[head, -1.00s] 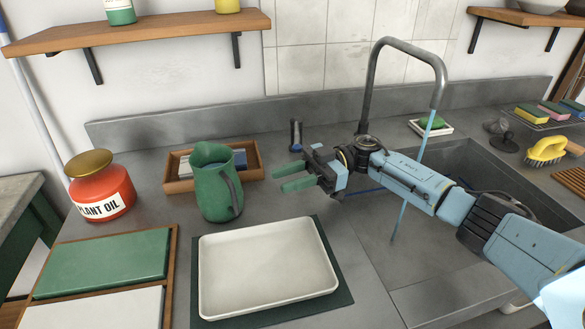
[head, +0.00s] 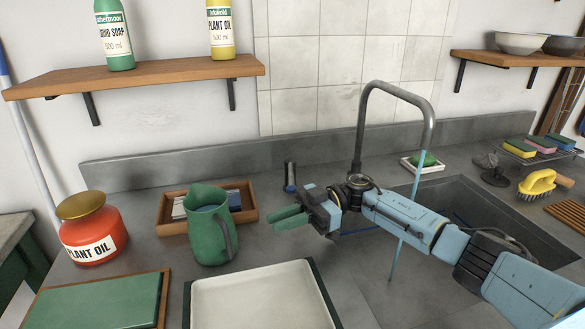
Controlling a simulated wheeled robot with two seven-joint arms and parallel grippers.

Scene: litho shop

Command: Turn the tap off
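The tap is a grey curved pipe (head: 366,115) at the back of the sink (head: 480,212). A thin blue stream of water (head: 415,183) falls from its spout into the basin. A small dark upright lever with a blue part (head: 290,178) stands on the counter left of the tap; I take it for the tap's handle. My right gripper (head: 282,218) reaches in from the right, in front of the tap. Its green fingers point left, empty, nearer to me than the lever and apart from it. They look slightly parted, partly overlapping in view. My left gripper is not in view.
A green jug (head: 207,232) stands close left of my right fingers. Behind it is a wooden tray (head: 178,228). A white tray (head: 262,290) lies in front. A red plant oil pot (head: 92,238) stands left. Soap (head: 424,160) and a yellow brush (head: 540,182) lie right.

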